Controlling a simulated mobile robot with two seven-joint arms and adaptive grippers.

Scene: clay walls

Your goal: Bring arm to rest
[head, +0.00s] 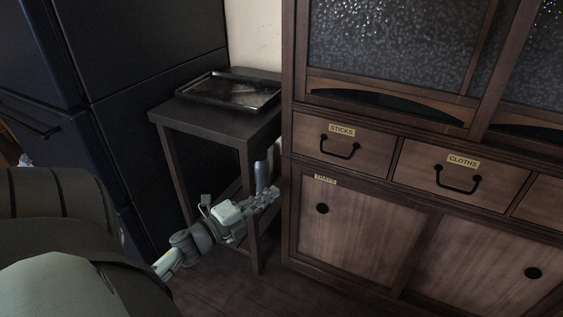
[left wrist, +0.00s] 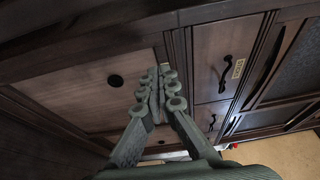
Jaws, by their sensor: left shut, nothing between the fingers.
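My left gripper (head: 268,194) is in front of the left end of the wooden cabinet, beside the small dark side table. It is shut and empty. In the left wrist view its fingers (left wrist: 158,78) come together at the tips, with the cabinet's front behind them. My left arm comes in from the lower left of the head view. My right gripper is not in view.
The wooden cabinet (head: 365,190) has drawers labelled STICKS (head: 345,147) and CLOTHS (head: 455,174) above sliding doors. A side table (head: 225,121) holds a dark tray (head: 232,90). A dark fridge-like unit (head: 150,110) stands left. Some floor (head: 235,290) is clear.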

